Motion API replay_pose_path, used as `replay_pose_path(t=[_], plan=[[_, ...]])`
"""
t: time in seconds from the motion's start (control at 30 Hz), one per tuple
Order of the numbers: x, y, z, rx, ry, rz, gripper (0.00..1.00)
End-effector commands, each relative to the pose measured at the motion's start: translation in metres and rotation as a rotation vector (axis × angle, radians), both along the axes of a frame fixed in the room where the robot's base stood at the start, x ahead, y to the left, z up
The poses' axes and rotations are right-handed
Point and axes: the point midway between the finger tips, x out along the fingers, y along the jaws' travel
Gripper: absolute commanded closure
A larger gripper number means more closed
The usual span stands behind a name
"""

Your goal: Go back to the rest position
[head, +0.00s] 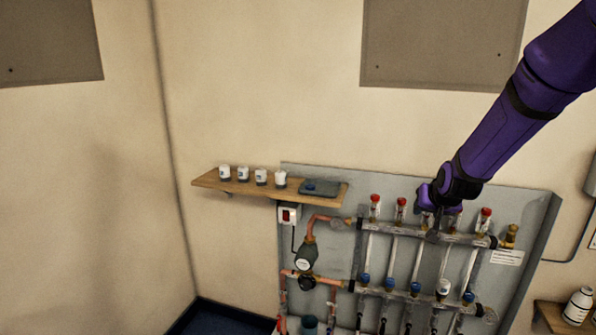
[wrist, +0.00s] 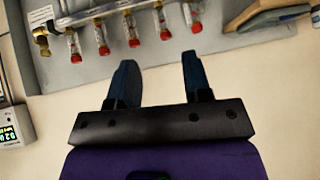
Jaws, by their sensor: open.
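My gripper (head: 437,222) is in front of the upper bar of the copper manifold (head: 400,233) in the head view, at the end of my purple arm. It hides part of the bar and some of the meters. In the wrist view my gripper (wrist: 158,76) has its two dark fingers apart with nothing between them. Beyond the fingertips, a row of red-ended meters (wrist: 132,38) crosses the top of the wrist view, apart from the fingers.
A wooden shelf (head: 207,181) left of the manifold holds several white cups and a dark tray (head: 333,190). A white bottle (head: 578,305) stands at lower right. The wall above the shelf is clear.

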Motion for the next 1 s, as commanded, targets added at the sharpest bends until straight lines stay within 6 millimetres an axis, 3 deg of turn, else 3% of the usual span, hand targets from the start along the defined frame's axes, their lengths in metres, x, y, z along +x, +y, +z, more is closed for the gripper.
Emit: replay_pose_path(t=[0.03,0.2,0.5,0.8,1.0], plan=[[-0.012,0.003,0.017,0.000,0.003,0.010,0.55],[-0.054,0.013,0.060,0.000,0.040,0.044,0.55],[-0.141,0.026,0.119,-0.011,0.107,0.102,0.55],[-0.237,0.035,0.155,-0.032,0.176,0.154,0.55],[-0.303,0.038,0.166,-0.050,0.222,0.181,0.55]])
